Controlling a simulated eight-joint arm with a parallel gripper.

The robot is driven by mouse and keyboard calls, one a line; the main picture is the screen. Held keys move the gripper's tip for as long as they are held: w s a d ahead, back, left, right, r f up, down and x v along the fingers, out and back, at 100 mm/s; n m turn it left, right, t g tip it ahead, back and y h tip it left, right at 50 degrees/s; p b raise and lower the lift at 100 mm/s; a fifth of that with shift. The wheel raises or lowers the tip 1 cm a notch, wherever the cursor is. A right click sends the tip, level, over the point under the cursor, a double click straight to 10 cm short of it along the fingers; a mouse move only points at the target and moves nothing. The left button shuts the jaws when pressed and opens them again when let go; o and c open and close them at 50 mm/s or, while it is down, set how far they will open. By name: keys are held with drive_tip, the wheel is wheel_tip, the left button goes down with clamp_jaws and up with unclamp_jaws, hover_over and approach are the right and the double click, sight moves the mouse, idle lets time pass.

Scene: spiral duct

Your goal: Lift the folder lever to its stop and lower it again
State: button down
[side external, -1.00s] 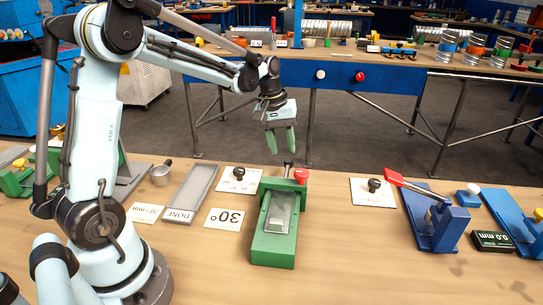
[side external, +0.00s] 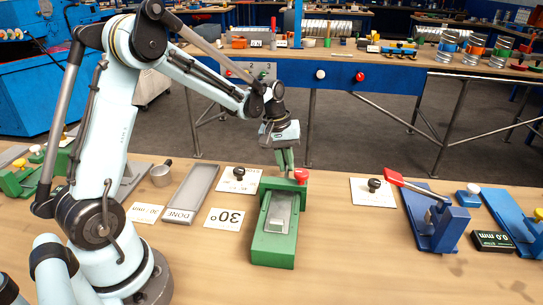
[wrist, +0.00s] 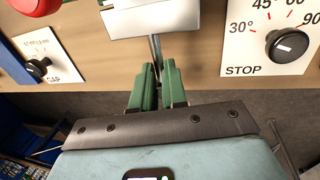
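The green folder (side external: 273,240) stands on the bench with a pale plate (side external: 279,213) on its bed and a red knob (side external: 301,176) at its far right. Its lever rises at the far end, behind the bed. In the wrist view the lever (wrist: 155,48) shows as a thin metal rod running down from a pale block (wrist: 150,18). My gripper (side external: 285,158) is at the lever, fingers pointing down. In the wrist view its green fingers (wrist: 158,85) lie close on both sides of the rod. I cannot tell whether they press on it.
A STOP card with a dark knob (side external: 239,173) lies left of the folder, a GAP card (side external: 368,191) right of it. A 30° card (side external: 223,218) and a DONE tray (side external: 190,195) lie left. A blue device with a red lever (side external: 432,218) stands right.

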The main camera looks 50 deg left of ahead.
drive_tip(key=shift+r, duration=0.1)
idle(0.4)
drive_tip(key=shift+s+d+r+t+y, duration=0.2)
drive_tip(key=shift+r+t+y, duration=0.25)
drive_tip(key=shift+t+y, duration=0.1)
drive_tip(key=shift+s+d+r+t+y, duration=0.15)
drive_tip(key=shift+r+t+y, duration=0.25)
drive_tip(key=shift+t+y, duration=0.15)
drive_tip(key=shift+s+d+r+m+t+y, duration=0.15)
drive_tip(key=shift+s+d+r+t+y, duration=0.1)
drive_tip(key=shift+r+t+y, duration=0.3)
drive_tip(key=shift+s+d+r+m+t+y, duration=0.15)
drive_tip(key=shift+s+d+r+t+y, duration=0.15)
drive_tip(key=shift+t+y, duration=0.4)
drive_tip(key=shift+r, duration=0.1)
drive_tip(key=c, duration=1.2)
unclamp_jaws()
drive_tip(key=shift+o, duration=0.2)
drive_tip(key=v, duration=1.2)
